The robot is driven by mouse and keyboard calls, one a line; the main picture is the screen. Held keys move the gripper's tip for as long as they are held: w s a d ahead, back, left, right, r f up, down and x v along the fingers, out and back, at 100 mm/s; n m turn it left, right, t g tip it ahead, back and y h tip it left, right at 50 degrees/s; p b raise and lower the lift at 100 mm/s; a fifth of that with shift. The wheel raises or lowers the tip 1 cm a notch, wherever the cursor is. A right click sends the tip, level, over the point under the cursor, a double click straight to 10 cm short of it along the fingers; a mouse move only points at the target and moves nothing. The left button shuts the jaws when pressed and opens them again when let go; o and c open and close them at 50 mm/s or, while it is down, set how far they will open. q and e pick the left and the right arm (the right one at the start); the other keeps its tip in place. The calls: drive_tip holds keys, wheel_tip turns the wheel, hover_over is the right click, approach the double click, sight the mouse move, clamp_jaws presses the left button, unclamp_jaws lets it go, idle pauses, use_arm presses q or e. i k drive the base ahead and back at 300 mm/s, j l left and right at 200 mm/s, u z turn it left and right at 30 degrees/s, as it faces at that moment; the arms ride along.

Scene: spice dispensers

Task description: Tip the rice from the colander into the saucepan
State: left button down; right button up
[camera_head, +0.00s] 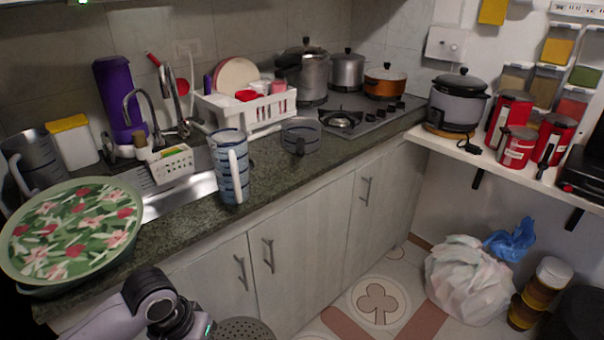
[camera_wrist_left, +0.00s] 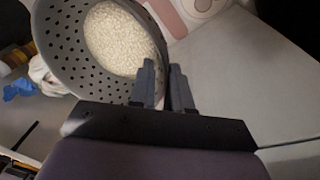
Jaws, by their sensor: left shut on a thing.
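A grey colander (camera_wrist_left: 66,45) with round holes holds white rice (camera_wrist_left: 120,40) in its bottom, seen in the left wrist view. My left gripper (camera_wrist_left: 164,88) is shut on the colander's rim. In the head view only part of the colander (camera_head: 243,330) shows at the bottom edge, beside my left wrist, low in front of the cabinets. I cannot tell which vessel is the saucepan. A silver pot (camera_head: 346,72) and an orange pot (camera_head: 384,82), both lidded, stand at the stove. A grey vessel with a handle (camera_head: 300,135) sits on the counter. My right gripper is out of view.
A floral tray (camera_head: 75,232) covers the counter's left end. A tall patterned jug (camera_head: 229,165) stands near the front edge by the sink. A white dish rack (camera_head: 246,112) and a tall pressure cooker (camera_head: 303,75) stand behind. White bags (camera_head: 468,280) lie on the floor at right.

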sight(301, 136)
drive_tip(key=i+l, duration=0.2)
drive_tip(key=i+l+u, duration=0.15)
drive_tip(key=l, duration=0.25)
drive_tip(key=i+l, duration=0.2)
drive_tip(key=l, duration=0.15)
drive_tip(key=i+l+u, duration=0.15)
drive_tip(key=l, duration=0.2)
drive_tip(key=i+l, duration=0.15)
drive_tip(key=l, duration=0.2)
drive_tip(key=i+l+u, duration=0.15)
drive_tip(key=l, duration=0.2)
drive_tip(key=i+l, duration=0.15)
drive_tip(key=l, duration=0.2)
drive_tip(key=u, duration=0.05)
